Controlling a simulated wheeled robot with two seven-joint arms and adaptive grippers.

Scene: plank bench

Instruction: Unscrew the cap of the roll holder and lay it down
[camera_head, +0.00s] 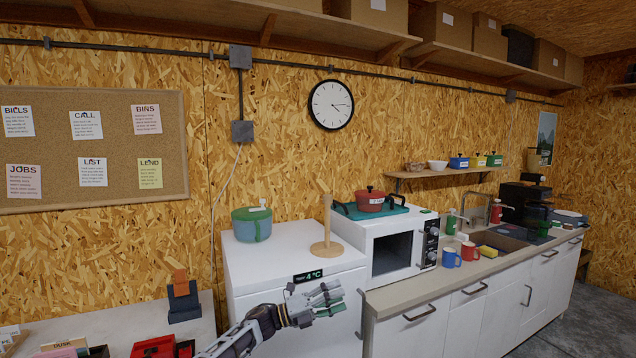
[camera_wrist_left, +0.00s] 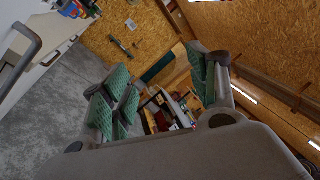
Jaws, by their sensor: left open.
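The wooden roll holder (camera_head: 327,226) stands upright on top of the white fridge, a round base with a thin vertical post. The top of the post looks slightly wider, but the cap is too small to make out clearly as a separate part. My left gripper (camera_head: 333,297) is in front of the fridge, below and apart from the roll holder. Its green-padded fingers are spread and empty. In the left wrist view the left gripper (camera_wrist_left: 165,95) also shows open, with nothing between its fingers. My right gripper is not in view.
A blue-green pot (camera_head: 252,224) stands left of the holder on the fridge (camera_head: 290,262). A white microwave (camera_head: 405,245) bearing a red pot (camera_head: 370,204) is close on the right. Some of the fridge top between pot and holder is bare. Mugs (camera_head: 451,258) stand on the counter.

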